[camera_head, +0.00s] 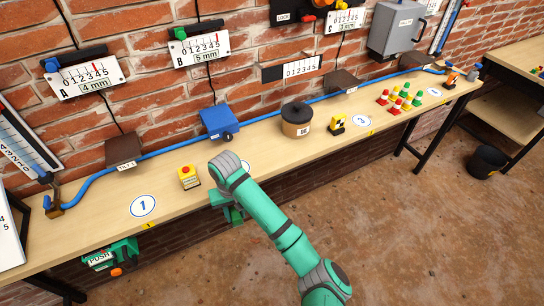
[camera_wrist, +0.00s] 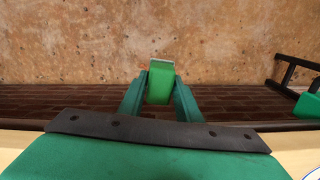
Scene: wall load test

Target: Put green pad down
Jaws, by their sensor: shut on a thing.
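A bright green pad (camera_wrist: 160,82) sits between the two green fingers of my gripper in the wrist view. My gripper is shut on it, with one finger on each side. In the head view my gripper (camera_head: 233,213) is at the front edge of the workbench (camera_head: 90,229), right of the yellow box with a red button (camera_head: 188,176). I cannot tell the pad apart from the green gripper there. In the wrist view, floor and dark brick show behind the pad.
A green PUSH unit (camera_head: 110,255) is at the bench front, lower left. On the bench are a blue box (camera_head: 218,121), a black-lidded pot (camera_head: 296,120) and several coloured pieces (camera_head: 400,97). A black bin (camera_head: 487,161) stands on the floor. The bench around label 1 is clear.

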